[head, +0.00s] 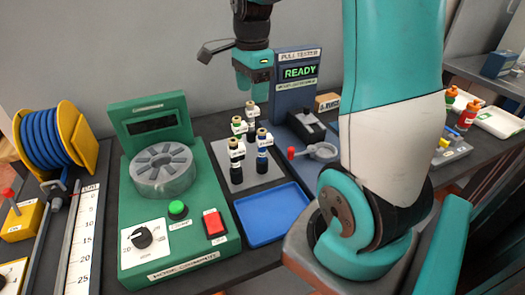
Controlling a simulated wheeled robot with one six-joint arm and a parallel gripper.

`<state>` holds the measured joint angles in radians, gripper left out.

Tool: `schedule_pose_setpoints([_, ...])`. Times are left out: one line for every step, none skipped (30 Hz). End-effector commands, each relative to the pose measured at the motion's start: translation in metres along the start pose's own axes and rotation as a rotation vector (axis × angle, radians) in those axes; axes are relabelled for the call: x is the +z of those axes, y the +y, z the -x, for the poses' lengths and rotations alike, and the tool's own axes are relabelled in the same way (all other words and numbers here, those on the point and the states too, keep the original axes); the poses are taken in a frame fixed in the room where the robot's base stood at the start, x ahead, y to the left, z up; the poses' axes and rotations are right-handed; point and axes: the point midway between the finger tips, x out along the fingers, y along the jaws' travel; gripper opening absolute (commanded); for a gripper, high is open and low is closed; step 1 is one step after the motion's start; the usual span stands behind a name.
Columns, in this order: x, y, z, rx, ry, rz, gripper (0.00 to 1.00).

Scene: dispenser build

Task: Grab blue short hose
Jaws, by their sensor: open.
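Several short dark hoses with white labels stand upright on a grey plate (268,173) in the middle of the bench. My gripper (253,88) is open and empty, pointing down above the back of the group. It is apart from the hoses.
A blue tray (270,228) lies empty in front of the hoses. A green crimping machine (175,248) stands at left, beside a yellow reel of blue hose (88,135). A pull tester (297,93) reading READY stands behind right.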

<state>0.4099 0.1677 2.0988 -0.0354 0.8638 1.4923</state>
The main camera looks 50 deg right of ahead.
Motion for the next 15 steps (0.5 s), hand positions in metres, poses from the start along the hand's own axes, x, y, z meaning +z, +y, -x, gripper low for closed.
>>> schedule_pose_setpoints([-0.014, -0.004, 0.001, 0.006, 0.009, -0.091, 0.60])
schedule_pose_setpoints([-0.020, -0.005, 0.001, 0.009, 0.015, -0.136, 0.60])
schedule_pose_setpoints([-0.025, -0.006, -0.001, 0.011, 0.019, -0.178, 0.60])
schedule_pose_setpoints([-0.028, -0.007, -0.004, 0.013, 0.021, -0.199, 0.60])
schedule_pose_setpoints([-0.029, -0.007, -0.007, 0.016, 0.023, -0.213, 0.60])
schedule_pose_setpoints([-0.031, -0.007, -0.013, 0.016, 0.024, -0.222, 0.60])
schedule_pose_setpoints([-0.031, -0.006, -0.018, 0.018, 0.024, -0.224, 0.60])
schedule_pose_setpoints([-0.031, -0.006, -0.025, 0.019, 0.024, -0.224, 0.60])
schedule_pose_setpoints([-0.031, -0.006, -0.033, 0.019, 0.024, -0.222, 0.60])
schedule_pose_setpoints([-0.031, -0.005, -0.040, 0.019, 0.024, -0.221, 0.60])
schedule_pose_setpoints([-0.031, -0.005, -0.048, 0.020, 0.024, -0.221, 0.60])
schedule_pose_setpoints([-0.031, -0.005, -0.057, 0.020, 0.023, -0.220, 0.60])
schedule_pose_setpoints([-0.031, -0.005, -0.064, 0.019, 0.023, -0.219, 0.60])
schedule_pose_setpoints([-0.031, -0.005, -0.071, 0.020, 0.023, -0.219, 0.60])
schedule_pose_setpoints([-0.031, -0.004, -0.080, 0.020, 0.023, -0.218, 0.60])
